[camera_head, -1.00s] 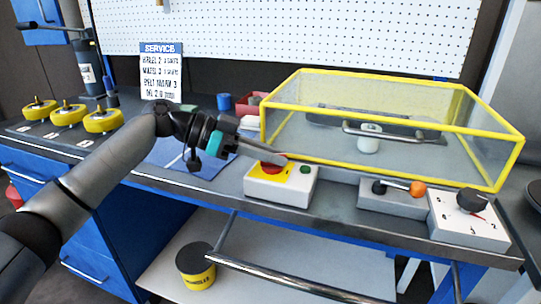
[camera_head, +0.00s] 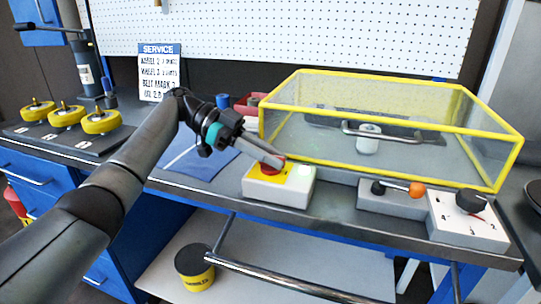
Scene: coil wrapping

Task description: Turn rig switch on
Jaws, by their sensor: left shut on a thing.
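The rig switch is a white box (camera_head: 278,190) with a yellow top plate, a red knob (camera_head: 268,158) and a round button (camera_head: 303,172) that glows pale green. It stands at the front of the bench. My left gripper (camera_head: 276,161) reaches in from the left and is shut on the red knob, its fingers partly covering it. The rig's clear guard with a yellow frame (camera_head: 400,170) is down behind the switch, with a metal handle and a white cylinder (camera_head: 368,138) visible. My right gripper is not in view.
A lever box with an orange knob (camera_head: 416,189) and a dial box (camera_head: 467,222) stand to the right. Several yellow wheels (camera_head: 68,116), a service sign (camera_head: 160,72) and a blue mat (camera_head: 198,163) are at the left. A rail (camera_head: 290,284) runs below the bench.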

